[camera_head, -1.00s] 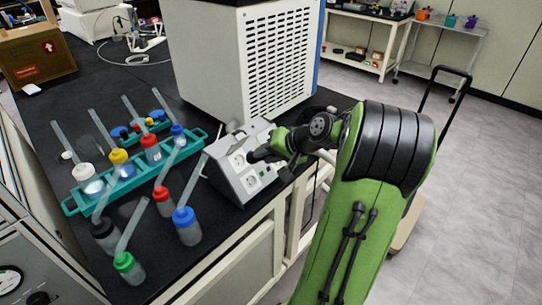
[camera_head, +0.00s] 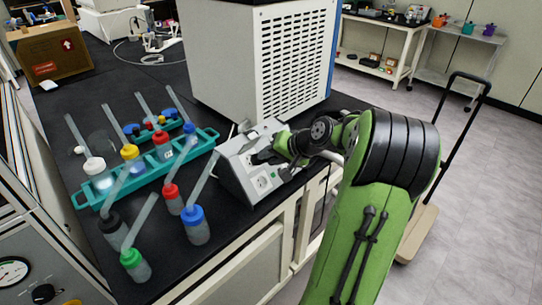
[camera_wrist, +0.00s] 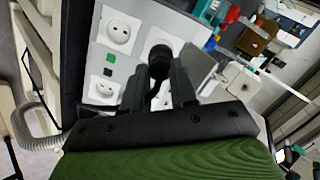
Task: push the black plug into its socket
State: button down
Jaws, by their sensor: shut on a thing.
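The socket box (camera_head: 235,175) is a light grey unit with a sloped front, at the edge of the black bench. Its front carries round white sockets; in the wrist view one socket (camera_wrist: 119,33) is at the upper left and another (camera_wrist: 103,90) below it, both empty. My gripper (camera_head: 264,157) is at the upper part of this front. In the wrist view the gripper (camera_wrist: 160,84) is shut on the black plug (camera_wrist: 159,62), which points at the panel over another round socket. That socket is mostly hidden by the plug; I cannot tell whether they touch.
A large white vented machine (camera_head: 268,65) stands right behind the socket box. A teal rack (camera_head: 85,198) with capped bottles is to the left, with several loose bottles in front, including a blue-capped one (camera_head: 196,228). Open floor lies to the right.

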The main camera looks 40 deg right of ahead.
jog(key=shift+w+a, duration=0.1)
jog(key=shift+x, duration=0.85)
jog(key=shift+x, duration=0.95)
dwell(2.1)
jog(key=c, duration=0.8)
grip_release()
jog(key=shift+w+d, duration=0.2)
jog(key=p+v, duration=0.2)
jog(key=v, duration=0.4)
jog(key=shift+s+a, duration=0.3)
jog(key=shift+f, duration=0.15)
